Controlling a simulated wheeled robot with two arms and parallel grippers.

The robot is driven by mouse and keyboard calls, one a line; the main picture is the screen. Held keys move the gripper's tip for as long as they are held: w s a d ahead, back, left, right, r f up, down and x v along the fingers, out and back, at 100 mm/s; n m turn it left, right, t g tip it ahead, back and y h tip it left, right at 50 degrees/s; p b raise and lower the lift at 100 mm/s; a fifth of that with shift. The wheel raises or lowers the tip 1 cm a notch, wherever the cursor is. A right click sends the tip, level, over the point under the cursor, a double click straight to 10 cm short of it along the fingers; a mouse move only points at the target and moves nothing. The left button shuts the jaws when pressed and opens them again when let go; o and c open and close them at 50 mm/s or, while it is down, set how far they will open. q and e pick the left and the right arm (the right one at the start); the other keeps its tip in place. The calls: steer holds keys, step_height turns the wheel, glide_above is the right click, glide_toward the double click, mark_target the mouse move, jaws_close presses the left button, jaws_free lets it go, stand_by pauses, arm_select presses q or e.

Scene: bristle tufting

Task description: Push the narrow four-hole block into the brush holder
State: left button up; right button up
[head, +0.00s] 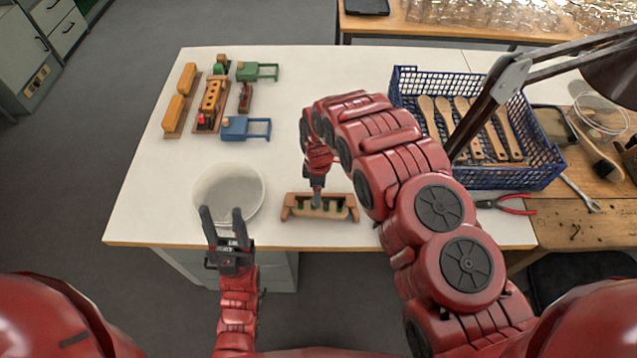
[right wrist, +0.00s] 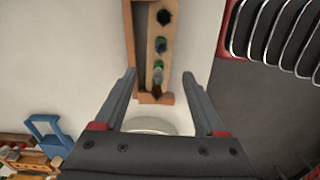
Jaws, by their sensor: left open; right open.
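The wooden brush holder (head: 288,212) lies near the table's front edge, with raised ends. A narrow light wooden block (right wrist: 151,62) with a row of holes lies along it in the right wrist view, with dark and green tufts showing at the holes. I cannot tell how deeply the block sits in the holder. My right gripper (right wrist: 158,88) is open, its fingers on either side of the holder's lower end in that view, holding nothing. In the head view it is over the holder, partly hidden by my arm. My left gripper (head: 222,212) is open and empty at the white bowl's near rim.
The white bowl (head: 230,170) stands left of the holder. Orange blocks (head: 186,78), a green clamp-like tool (head: 246,71) and a blue one (head: 235,128) stand at the back left. A blue basket (head: 520,180) of wooden brush bodies stands right. Red-handled pliers (head: 515,208) lie near it.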

mark_target(320, 211)
step_height(320, 211, down, 10)
steer(key=b, duration=0.4)
steer(key=shift+w+f, duration=0.1)
steer(key=shift+f, duration=0.05)
jaws_close()
